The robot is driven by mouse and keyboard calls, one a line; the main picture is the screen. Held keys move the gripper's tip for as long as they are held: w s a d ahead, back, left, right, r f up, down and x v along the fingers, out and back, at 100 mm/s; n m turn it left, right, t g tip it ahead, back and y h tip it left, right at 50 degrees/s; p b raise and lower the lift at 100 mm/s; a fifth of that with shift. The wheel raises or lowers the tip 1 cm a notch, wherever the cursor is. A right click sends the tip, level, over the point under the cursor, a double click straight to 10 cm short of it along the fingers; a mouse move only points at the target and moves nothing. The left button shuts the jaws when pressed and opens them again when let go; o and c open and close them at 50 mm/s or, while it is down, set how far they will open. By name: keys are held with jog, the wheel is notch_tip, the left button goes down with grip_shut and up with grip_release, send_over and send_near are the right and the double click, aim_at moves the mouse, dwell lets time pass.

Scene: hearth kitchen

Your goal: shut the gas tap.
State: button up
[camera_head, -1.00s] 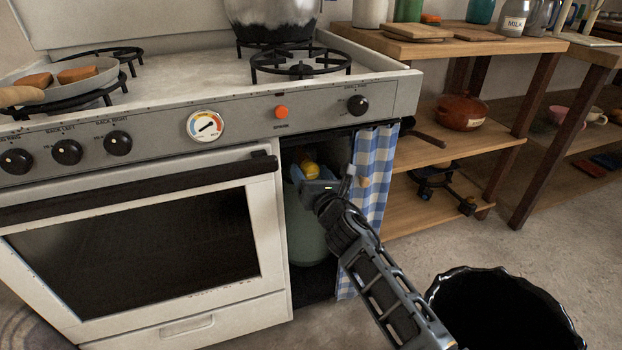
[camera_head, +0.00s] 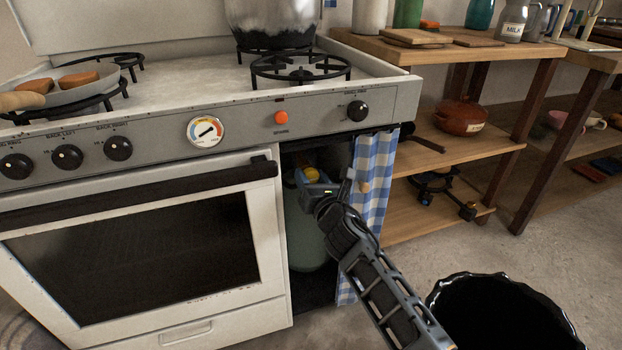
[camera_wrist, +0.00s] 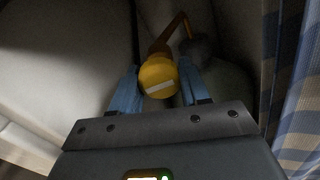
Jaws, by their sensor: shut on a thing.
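The gas tap is a round yellow knob with a pale bar across its face, and this knob (camera_wrist: 158,78) sits between the two blue fingers of my gripper (camera_wrist: 160,90) in the wrist view. The fingers are shut on it from both sides. In the head view the yellow knob (camera_head: 311,173) shows just above my gripper (camera_head: 312,180), inside the open bay right of the oven. A green gas bottle (camera_head: 306,236) stands below it, partly hidden by my arm. An orange-brown pipe (camera_wrist: 170,38) runs up behind the knob.
A blue checked curtain (camera_head: 373,178) hangs close on the right of the bay. The oven door (camera_head: 150,240) is on the left. A black bin (camera_head: 500,318) stands on the floor at the front right, beside my arm. Wooden shelves (camera_head: 425,210) stand further right.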

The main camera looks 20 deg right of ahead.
jog(key=shift+m, duration=0.3)
jog(key=m, duration=0.3)
jog(key=shift+f+m, duration=0.1)
jog(key=shift+m, duration=0.2)
jog(key=m, duration=0.4)
jog(key=shift+a+m, duration=0.15)
jog(key=shift+m, duration=0.15)
jog(key=m, duration=0.4)
jog(key=shift+a+m, duration=0.1)
jog(key=shift+m, duration=2.4)
